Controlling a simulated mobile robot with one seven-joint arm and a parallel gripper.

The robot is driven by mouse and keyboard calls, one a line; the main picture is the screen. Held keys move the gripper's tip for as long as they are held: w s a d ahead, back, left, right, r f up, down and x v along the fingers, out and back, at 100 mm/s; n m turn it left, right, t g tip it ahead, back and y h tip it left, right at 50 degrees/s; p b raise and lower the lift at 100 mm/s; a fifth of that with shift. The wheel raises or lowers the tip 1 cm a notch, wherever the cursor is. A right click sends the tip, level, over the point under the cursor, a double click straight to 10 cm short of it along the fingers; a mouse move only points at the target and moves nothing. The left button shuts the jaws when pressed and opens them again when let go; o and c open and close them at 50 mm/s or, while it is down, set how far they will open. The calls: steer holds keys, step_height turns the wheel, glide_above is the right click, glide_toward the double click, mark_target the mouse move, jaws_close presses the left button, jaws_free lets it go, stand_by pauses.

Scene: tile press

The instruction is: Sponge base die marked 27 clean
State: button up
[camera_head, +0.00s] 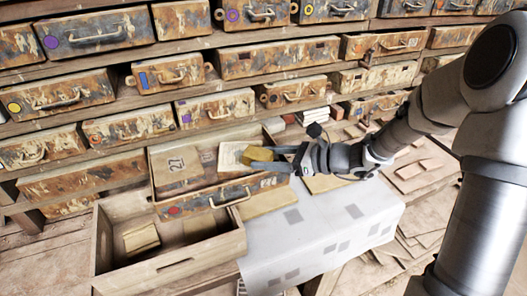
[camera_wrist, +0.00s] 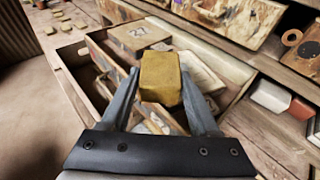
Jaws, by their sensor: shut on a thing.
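My gripper (camera_head: 268,160) is shut on a yellow sponge (camera_wrist: 160,78), held between its two fingers in the wrist view. In the head view the sponge (camera_head: 257,153) is over an open drawer (camera_head: 218,199) with a red dot on its front. A tan block marked 27 (camera_head: 176,164) is in the drawer's left part; in the wrist view a tan block with a dark mark (camera_wrist: 138,35) shows beyond the sponge. A pale patterned plate (camera_head: 231,157) lies beside it, partly hidden by the sponge and gripper. I cannot tell whether the sponge touches the plate.
A wooden crate (camera_head: 238,244) with a small tan block (camera_head: 141,239) inside stands at front left. A white cloth with grey squares (camera_head: 330,222) covers a surface to the right of it. Rows of closed, stained drawers (camera_head: 62,94) fill the back. Loose flat tiles (camera_head: 409,171) lie at right.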

steer(key=s+d, duration=0.6)
steer(key=s, duration=0.6)
steer(key=shift+s+p, duration=0.15)
steer(key=shift+p, duration=0.3)
steer(key=w+d+f+m+t+h, duration=0.7)
steer(key=w+d+f+m+t, duration=0.1)
steer(key=w, duration=0.4)
steer(key=shift+w+d+f+m, duration=0.35)
steer(key=shift+d+f, duration=0.55)
steer(key=shift+d, duration=0.3)
steer(key=shift+a, duration=0.1)
